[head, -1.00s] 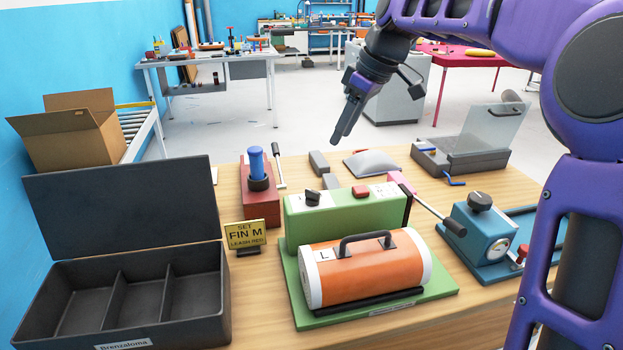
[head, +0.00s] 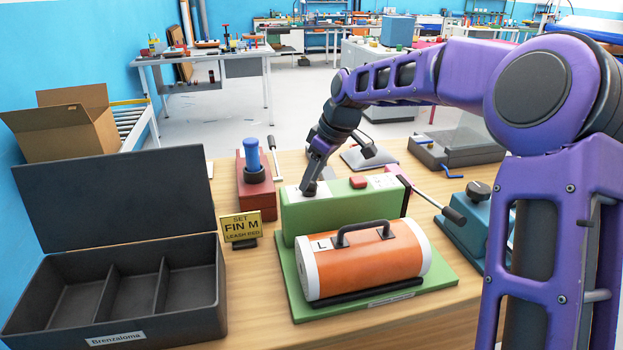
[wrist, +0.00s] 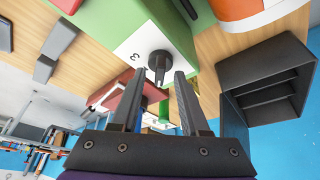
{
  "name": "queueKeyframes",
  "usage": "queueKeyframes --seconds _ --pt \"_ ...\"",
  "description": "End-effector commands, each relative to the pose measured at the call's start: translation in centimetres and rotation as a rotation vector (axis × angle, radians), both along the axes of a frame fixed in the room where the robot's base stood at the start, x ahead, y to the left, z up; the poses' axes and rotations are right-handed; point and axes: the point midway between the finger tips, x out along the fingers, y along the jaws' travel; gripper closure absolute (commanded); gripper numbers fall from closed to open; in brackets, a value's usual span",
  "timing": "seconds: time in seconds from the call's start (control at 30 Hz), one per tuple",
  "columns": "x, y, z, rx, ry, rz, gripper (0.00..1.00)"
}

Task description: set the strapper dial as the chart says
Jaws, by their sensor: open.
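The black dial (wrist: 159,58) sits on a white plate on the green machine (head: 345,208). A dark character beside it on the plate looks like a 3 in the wrist view. My gripper (head: 311,188) is over the dial and mostly hides it in the head view. In the wrist view my gripper (wrist: 157,78) is open, with one finger toward each side of the dial and nothing held; contact cannot be told.
An orange roll (head: 368,262) with a handle and an L label lies before the green machine. An open black box (head: 120,338) with compartments is at left. A red device (head: 252,200) with a blue handle stands behind the sign. A blue machine (head: 462,222) is at right.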

Motion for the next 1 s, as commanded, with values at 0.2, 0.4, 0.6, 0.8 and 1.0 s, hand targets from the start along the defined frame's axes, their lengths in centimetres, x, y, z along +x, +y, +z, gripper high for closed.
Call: queueKeyframes --seconds 0.2,0.4,0.6,0.8,1.0 --pt "0.06 0.07 -0.27 -0.001 0.000 0.000 0.55" --pt "0.06 0.06 -0.25 -0.001 0.000 0.000 0.73" --pt "0.05 0.06 -0.24 -0.001 0.000 0.000 1.00" --pt "0.04 0.07 -0.23 -0.001 0.000 0.000 1.00" --pt "0.02 0.07 -0.24 -0.001 0.001 -0.018 1.00"
